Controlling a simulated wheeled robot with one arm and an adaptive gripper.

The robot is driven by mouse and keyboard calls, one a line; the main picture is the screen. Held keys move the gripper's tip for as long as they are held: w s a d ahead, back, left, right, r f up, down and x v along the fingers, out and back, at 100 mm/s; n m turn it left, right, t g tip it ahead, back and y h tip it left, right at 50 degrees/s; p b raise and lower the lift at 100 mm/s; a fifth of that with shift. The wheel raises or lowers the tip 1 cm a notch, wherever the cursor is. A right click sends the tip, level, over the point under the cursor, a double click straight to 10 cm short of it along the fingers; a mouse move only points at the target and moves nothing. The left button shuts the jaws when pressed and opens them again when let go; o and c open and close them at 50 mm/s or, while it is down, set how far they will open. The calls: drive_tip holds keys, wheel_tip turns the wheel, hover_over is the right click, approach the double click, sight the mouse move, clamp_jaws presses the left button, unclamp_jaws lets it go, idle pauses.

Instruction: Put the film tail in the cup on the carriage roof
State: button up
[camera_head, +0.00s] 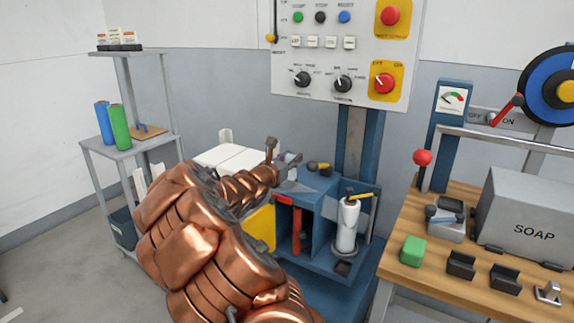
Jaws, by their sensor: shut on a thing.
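My copper arm reaches in from the lower left to the blue carriage (321,205) below the control panel. My gripper (293,159) is at the carriage roof's left side, shut on what looks like the film tail (296,187), a small pale grey piece just below the fingers. The grip itself is too small to see clearly. A small dark and yellow item (318,167) lies right of the fingers at roof height. I cannot make out the cup's opening. A white film roll (347,226) stands upright on the carriage's right side, with a yellow handle (360,197) at its top.
A red-handled tool (296,225) hangs in the carriage front. The mast (357,150) rises behind it to the control panel (340,50). A wooden bench (440,260) with a soap box (525,215) stands right. A grey shelf (125,100) stands left.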

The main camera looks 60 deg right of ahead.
drive_tip(key=shift+w+d+f, duration=0.1)
drive_tip(key=shift+w+d, duration=0.8)
drive_tip(key=shift+w, duration=0.2)
drive_tip(key=shift+w+d+f, duration=0.15)
drive_tip(key=shift+f, duration=1.65)
drive_tip(key=shift+f, duration=0.1)
drive_tip(key=o, duration=0.9)
drive_tip(key=a, duration=1.2)
drive_tip(key=shift+s, duration=0.3)
